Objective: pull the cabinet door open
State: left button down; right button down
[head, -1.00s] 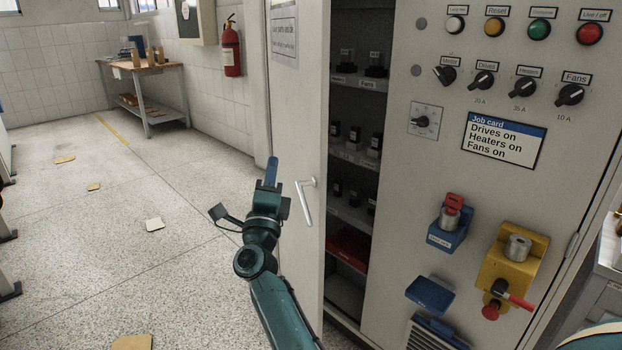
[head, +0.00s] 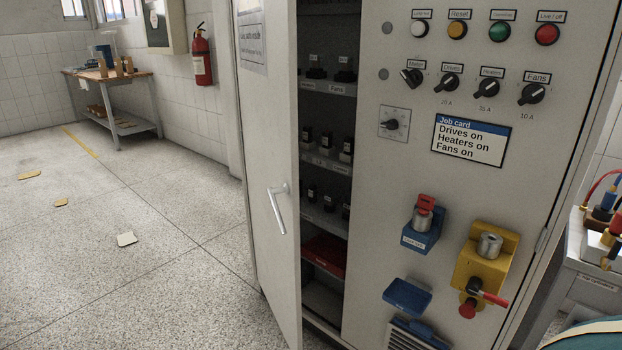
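The cabinet door (head: 268,120) stands partly open at the left of the cabinet. Its pale lever handle (head: 278,208) is on the door's face, with nothing touching it. The gap beside the door shows shelves with several black parts and a red item (head: 324,254) low down. The cabinet's front panel (head: 400,170) carries buttons, knobs and a job card. Neither of my grippers shows; a dark teal piece at the bottom right corner may be part of my arm.
A yellow lock box (head: 484,258) and a blue one (head: 421,232) stick out from the panel. A grey cart (head: 585,262) with cables stands at the right. A wooden-topped table (head: 112,75) is at the back left. The floor left of the door is mostly clear, with a few flat pieces.

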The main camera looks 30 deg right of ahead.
aim_at(266, 30)
jog(key=i+l, duration=0.2)
jog(key=l, duration=0.15)
jog(key=i+l, duration=0.45)
jog(key=l, duration=0.3)
